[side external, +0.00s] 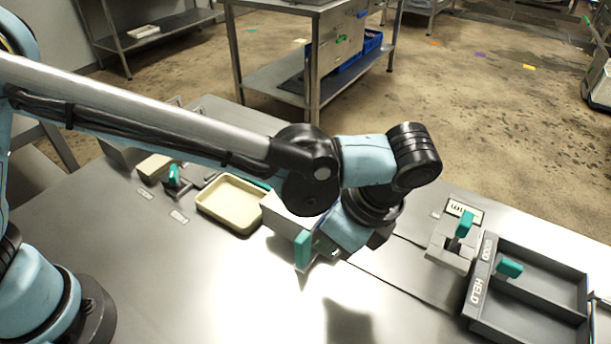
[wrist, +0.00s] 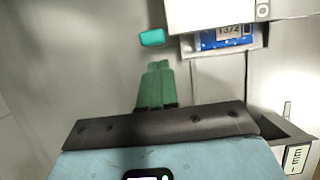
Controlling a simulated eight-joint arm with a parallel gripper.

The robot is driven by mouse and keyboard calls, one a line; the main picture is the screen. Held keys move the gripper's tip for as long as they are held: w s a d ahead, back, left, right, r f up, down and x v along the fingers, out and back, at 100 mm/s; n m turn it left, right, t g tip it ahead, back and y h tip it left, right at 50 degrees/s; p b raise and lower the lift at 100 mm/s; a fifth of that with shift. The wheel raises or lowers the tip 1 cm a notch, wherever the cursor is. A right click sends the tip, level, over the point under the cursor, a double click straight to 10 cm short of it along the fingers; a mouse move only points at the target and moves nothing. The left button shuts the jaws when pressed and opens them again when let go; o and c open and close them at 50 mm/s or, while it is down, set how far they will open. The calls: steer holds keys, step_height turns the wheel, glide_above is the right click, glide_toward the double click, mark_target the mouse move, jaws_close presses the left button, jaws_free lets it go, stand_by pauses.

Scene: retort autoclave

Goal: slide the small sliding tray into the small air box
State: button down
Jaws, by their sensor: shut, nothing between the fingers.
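The white small air box (side external: 284,217) stands on the steel table, partly hidden behind my arm; its edge also shows at the top right of the wrist view (wrist: 215,10). The small sliding tray (wrist: 262,52) shows just below that edge, partly out of the box, with a blue labelled packet (wrist: 222,37) in it. How far it sits inside is hidden. A teal block, seemingly its handle (wrist: 152,38), appears left of it and beside the box in the side view (side external: 302,250). My gripper (wrist: 157,66) is shut and empty, its green fingertips just short of the teal block.
A cream tray (side external: 234,203) lies left of the box. A teal-handled fixture (side external: 452,240) and a grey divided bin marked HELD (side external: 530,322) stand at the right. The table front (side external: 200,300) is clear.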

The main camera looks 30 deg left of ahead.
steer(key=shift+a, duration=0.75)
steer(key=shift+a, duration=0.1)
steer(key=a, duration=0.5)
steer(key=shift+a, duration=0.35)
